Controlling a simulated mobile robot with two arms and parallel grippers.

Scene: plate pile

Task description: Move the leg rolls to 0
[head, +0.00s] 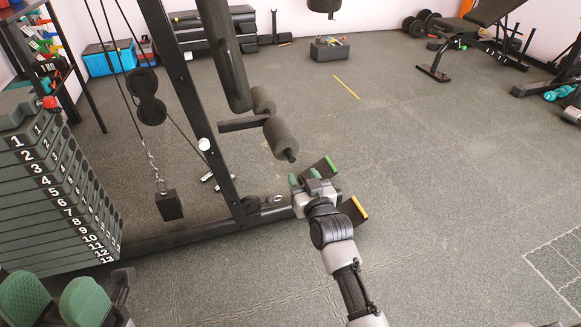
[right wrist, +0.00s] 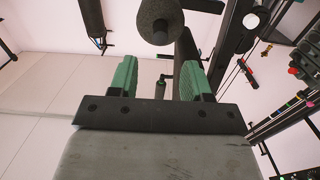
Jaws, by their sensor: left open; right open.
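The leg rolls are dark foam cylinders on the weight machine: an upper one (head: 263,100) and a lower one (head: 281,138) on a bar. A foam roll (right wrist: 160,18) shows end-on at the top of the right wrist view, beyond the fingers. My right gripper (head: 303,177) is just below the lower roll in the head view. It is open, with its green fingers apart and nothing between them in the right wrist view (right wrist: 160,78). My left gripper (head: 55,300) is open and empty at the bottom left, below the weight stack. No 0 mark is readable.
The numbered weight stack (head: 50,185) stands at the left. The machine's black upright (head: 185,90) and base beam (head: 175,238) are left of my right gripper.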

